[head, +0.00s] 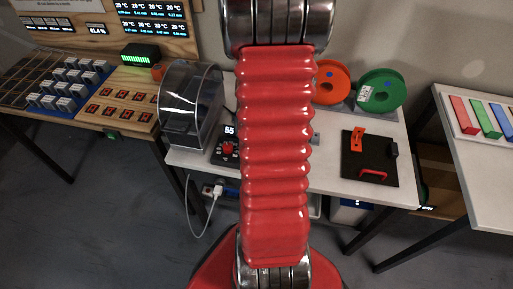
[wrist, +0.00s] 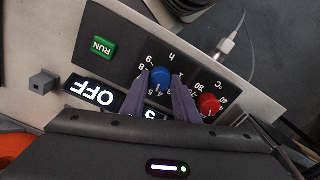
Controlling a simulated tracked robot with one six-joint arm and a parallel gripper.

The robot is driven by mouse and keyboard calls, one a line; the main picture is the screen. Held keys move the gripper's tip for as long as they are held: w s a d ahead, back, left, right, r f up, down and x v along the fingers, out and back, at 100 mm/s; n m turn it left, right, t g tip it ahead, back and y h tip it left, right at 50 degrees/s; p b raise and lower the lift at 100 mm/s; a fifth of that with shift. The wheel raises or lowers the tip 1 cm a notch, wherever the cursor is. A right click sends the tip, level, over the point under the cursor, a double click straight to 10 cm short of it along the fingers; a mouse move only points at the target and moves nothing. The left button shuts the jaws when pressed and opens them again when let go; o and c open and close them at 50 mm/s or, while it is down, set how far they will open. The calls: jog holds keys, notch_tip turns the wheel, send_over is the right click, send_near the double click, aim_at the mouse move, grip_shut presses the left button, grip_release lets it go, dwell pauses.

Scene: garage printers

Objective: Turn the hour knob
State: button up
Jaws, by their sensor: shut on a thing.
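The blue hour knob (wrist: 161,76), with an "h" and a ring of numbers around it, sits on a black control panel (wrist: 192,66) in the wrist view. My gripper (wrist: 160,80) has one finger on each side of this knob and is shut on it. The red knob (wrist: 209,103), marked with °C numbers, sits to the right, just beside the right finger. In the head view the panel's "55" display (head: 229,130) and red knob (head: 228,148) show left of my arm. My arm hides the blue knob and my gripper there.
A green RUN button (wrist: 103,46) and a lit OFF display (wrist: 92,93) lie left of the blue knob. A second display is partly covered by my fingers. A clear-lidded box (head: 190,105) stands beside the panel on the white table, with orange (head: 331,82) and green (head: 381,90) spools to the right.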

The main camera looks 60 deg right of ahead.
jog(key=m, duration=1.3)
jog(key=shift+w+m, duration=0.1)
jog(key=shift+m, duration=0.3)
jog(key=o, duration=1.1)
jog(key=shift+c, duration=0.2)
notch_tip(320, 180, up, 14)
